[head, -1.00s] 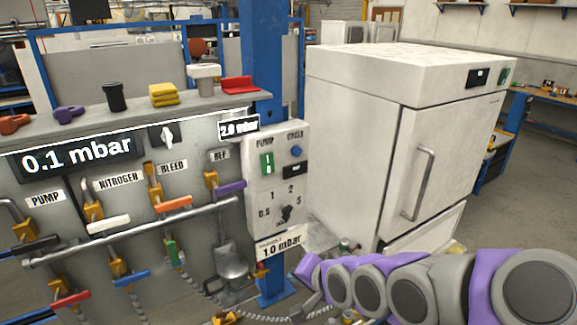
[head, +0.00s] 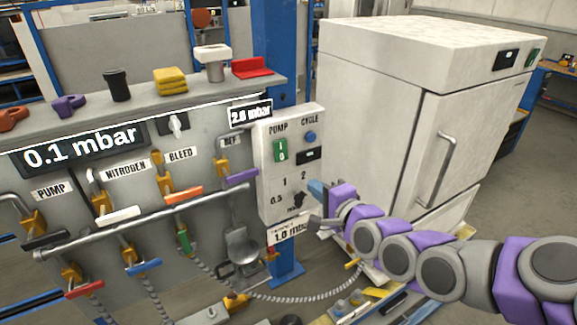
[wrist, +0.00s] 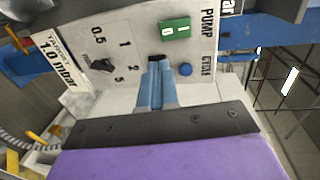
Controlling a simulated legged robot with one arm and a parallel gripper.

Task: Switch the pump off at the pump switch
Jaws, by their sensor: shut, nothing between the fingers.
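The pump switch (head: 280,150) is a green rocker marked I and 0 under the PUMP label, at the upper left of a pale control panel (head: 267,178). In the wrist view the green rocker (wrist: 175,30) lies above and slightly right of the fingertips. I cannot tell which side of it is pressed. My gripper (head: 316,189) is at the panel's lower right edge, below and right of the rocker and apart from it. In the wrist view my blue-grey fingers (wrist: 157,70) are shut together and empty, pointing at the panel.
A blue CYCLE button (head: 310,137) sits right of the rocker. The 0.5-to-5 selector knob (head: 298,200) is below, close to my gripper. A white oven cabinet (head: 385,110) stands right. Valve levers and pipes (head: 150,215) fill the left.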

